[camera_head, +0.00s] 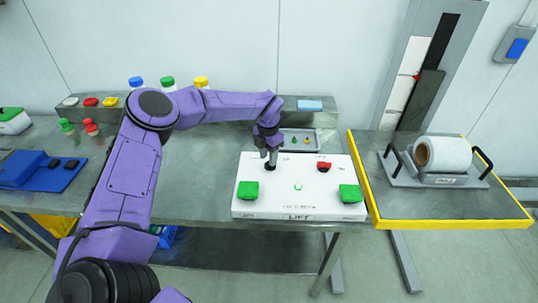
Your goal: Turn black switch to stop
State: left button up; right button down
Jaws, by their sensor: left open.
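A white control panel (300,190) lies on the grey table. The black switch (270,166) is at its upper left, mostly hidden under my gripper, so its setting cannot be read. My left gripper (271,158) points down right at the switch, its jaws open. I cannot tell whether the fingers touch the switch. A red button (323,167) is at the panel's upper right. Green buttons sit at its front left (248,190) and front right (349,193). My right gripper is not in view.
A small grey tray (312,148) stands behind the panel. A yellow-edged platform (512,206) with a white roll (447,154) in a holder is at the right. Bottles and lids stand on a ledge at the back left. A blue case (38,172) lies at the far left.

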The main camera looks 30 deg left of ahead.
pick_arm(q)
jog(key=w+f, duration=0.2)
jog(key=f, duration=0.1)
jog(key=shift+w+f, duration=0.1)
jog(key=shift+s+r, duration=0.25)
jog(key=shift+s, duration=0.05)
jog(key=shift+c, duration=0.3)
jog(key=shift+s+r, duration=0.15)
jog(key=shift+s, duration=0.1)
grip_shut()
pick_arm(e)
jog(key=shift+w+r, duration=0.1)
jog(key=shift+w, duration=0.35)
